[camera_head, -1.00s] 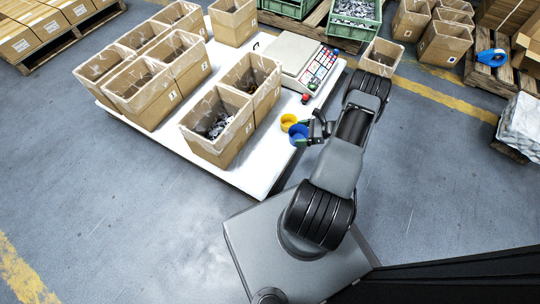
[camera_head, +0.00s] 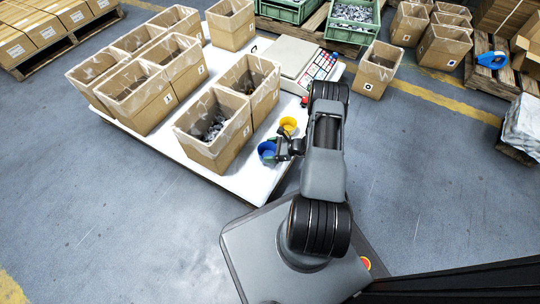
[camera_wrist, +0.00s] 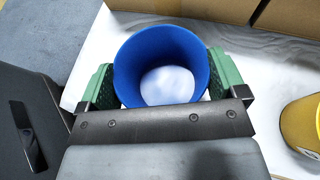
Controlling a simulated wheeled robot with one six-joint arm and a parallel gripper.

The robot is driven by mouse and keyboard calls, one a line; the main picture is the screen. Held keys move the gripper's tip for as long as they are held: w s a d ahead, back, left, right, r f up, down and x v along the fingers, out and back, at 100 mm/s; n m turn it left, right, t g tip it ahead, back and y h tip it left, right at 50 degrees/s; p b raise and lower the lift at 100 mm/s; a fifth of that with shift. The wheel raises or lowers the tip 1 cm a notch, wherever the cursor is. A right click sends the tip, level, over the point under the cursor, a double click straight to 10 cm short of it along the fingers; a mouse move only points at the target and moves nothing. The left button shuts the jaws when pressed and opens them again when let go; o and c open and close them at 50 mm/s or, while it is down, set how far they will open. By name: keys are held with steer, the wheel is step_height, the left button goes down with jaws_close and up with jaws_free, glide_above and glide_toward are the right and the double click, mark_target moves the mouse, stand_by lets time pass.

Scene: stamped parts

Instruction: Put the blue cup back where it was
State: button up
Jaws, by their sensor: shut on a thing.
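The blue cup (camera_head: 267,150) is upright near the front right edge of the white table (camera_head: 250,187). In the wrist view the blue cup (camera_wrist: 128,75) sits between the two green finger pads of my gripper (camera_wrist: 160,85), which is shut on it. Its inside looks empty, with a pale bottom. My gripper also shows in the head view (camera_head: 276,150), to the right of the cup. I cannot tell whether the cup touches the table. A yellow cup (camera_head: 288,124) stands behind it, and shows at the right in the wrist view (camera_wrist: 302,122).
A cardboard box with metal parts (camera_head: 232,152) stands close to the left of the blue cup. A scale (camera_head: 290,57) with a keypad stands farther back. Bare white table lies in front of the cup, toward the table's edge.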

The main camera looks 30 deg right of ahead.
mark_target(270, 154)
steer(key=shift+f+b, duration=0.55)
steer(key=shift+f, duration=1)
steer(key=shift+f, duration=0.1)
steer(key=o, duration=0.8)
steer(key=shift+f, duration=0.1)
